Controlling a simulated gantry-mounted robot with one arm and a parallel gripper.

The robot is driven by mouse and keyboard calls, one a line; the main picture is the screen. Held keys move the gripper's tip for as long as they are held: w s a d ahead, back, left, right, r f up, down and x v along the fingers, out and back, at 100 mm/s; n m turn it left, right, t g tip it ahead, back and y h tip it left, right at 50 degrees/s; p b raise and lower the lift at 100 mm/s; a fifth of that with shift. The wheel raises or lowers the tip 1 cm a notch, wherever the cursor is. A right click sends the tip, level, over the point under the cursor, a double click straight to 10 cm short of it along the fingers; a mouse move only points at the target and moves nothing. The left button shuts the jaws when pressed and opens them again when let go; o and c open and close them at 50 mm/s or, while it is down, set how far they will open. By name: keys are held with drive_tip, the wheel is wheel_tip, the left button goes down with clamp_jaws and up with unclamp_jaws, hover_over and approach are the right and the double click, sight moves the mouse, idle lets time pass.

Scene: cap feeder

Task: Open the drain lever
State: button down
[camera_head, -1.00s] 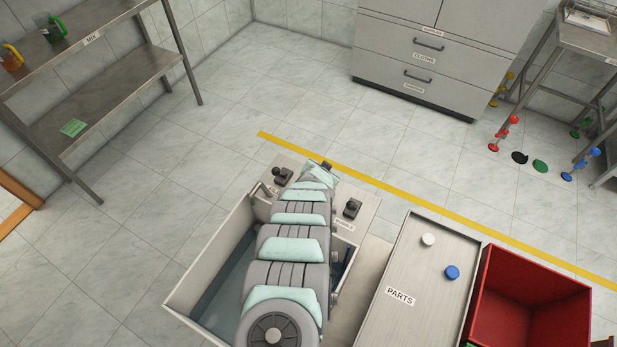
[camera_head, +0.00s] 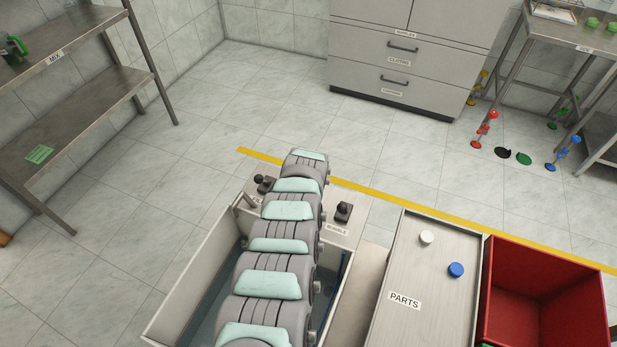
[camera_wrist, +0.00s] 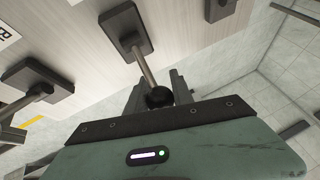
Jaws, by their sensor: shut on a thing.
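Three levers with black square bases show in the wrist view. My gripper (camera_wrist: 158,94) is shut on the round black knob of the middle lever (camera_wrist: 146,70), whose metal shaft runs up to its base at the top. The lever's own label is not in view, so I cannot read whether it is the drain one. A second lever (camera_wrist: 38,86) is to the left and a third (camera_wrist: 219,8) is at the upper right. In the head view my arm hides the middle lever and my gripper; the outer levers (camera_head: 263,184) and (camera_head: 344,212) show on either side.
The right lever's label (camera_head: 337,230) seems to read "BUBBLE". An open basin (camera_head: 182,290) lies under my arm. A PARTS tray (camera_head: 420,318) with a white cap and a blue cap, and a red bin (camera_head: 545,282), are to the right.

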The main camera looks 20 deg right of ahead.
idle(0.4)
drive_tip(key=c, duration=1.1)
unclamp_jaws()
drive_tip(key=shift+w, duration=0.1)
drive_tip(key=shift+r, duration=0.1)
drive_tip(key=p+v, duration=0.5)
drive_tip(key=v, duration=0.5)
drive_tip(key=shift+s+r+p, duration=0.25)
drive_tip(key=shift+s+p, duration=0.05)
